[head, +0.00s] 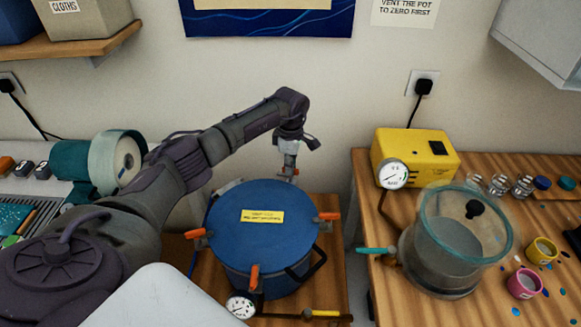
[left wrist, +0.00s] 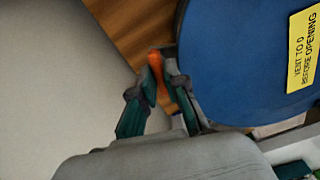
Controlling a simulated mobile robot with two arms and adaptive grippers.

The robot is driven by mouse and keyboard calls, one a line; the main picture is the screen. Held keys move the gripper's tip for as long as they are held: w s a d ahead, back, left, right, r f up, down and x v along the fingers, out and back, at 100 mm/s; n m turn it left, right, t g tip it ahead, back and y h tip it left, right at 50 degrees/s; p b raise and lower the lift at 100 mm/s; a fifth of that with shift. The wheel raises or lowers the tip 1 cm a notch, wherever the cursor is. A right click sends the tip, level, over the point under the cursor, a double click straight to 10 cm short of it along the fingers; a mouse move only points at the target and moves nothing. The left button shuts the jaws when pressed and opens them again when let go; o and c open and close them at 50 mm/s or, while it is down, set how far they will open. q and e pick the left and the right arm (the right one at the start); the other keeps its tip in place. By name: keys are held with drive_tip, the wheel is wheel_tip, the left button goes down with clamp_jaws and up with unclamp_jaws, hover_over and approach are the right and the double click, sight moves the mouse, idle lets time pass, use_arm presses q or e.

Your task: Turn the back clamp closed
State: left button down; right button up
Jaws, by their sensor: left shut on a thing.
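The blue-lidded pot (head: 262,222) stands on a wooden bench, with a yellow label on its lid. Orange clamps show at its left (head: 195,233), right (head: 329,216) and front (head: 254,277). My left gripper (head: 290,171) reaches over to the far edge of the lid. In the left wrist view, its two fingers (left wrist: 160,75) are closed around the orange back clamp (left wrist: 155,64), beside the lid's edge. In the head view the gripper mostly hides that clamp. My right gripper is not in view.
A pressure gauge (head: 240,306) is at the pot's front. On the right bench stand a yellow pump (head: 414,158), a clear-lidded chamber (head: 440,250) and small cups. The wall is close behind the pot. A grinder-like teal machine (head: 85,165) is at left.

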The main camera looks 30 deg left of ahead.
use_arm(q)
drive_tip(key=n+b, duration=0.1)
drive_tip(key=n, duration=0.2)
drive_tip(key=shift+n, duration=0.3)
drive_tip(key=n, duration=0.3)
drive_tip(key=shift+n+b, duration=0.3)
drive_tip(key=shift+b, duration=0.05)
drive_tip(key=n, duration=0.4)
drive_tip(key=shift+n, duration=0.3)
drive_tip(key=shift+r+n, duration=0.1)
drive_tip(key=shift+n, duration=1.9)
drive_tip(key=shift+w, duration=0.1)
drive_tip(key=c, duration=1.2)
unclamp_jaws()
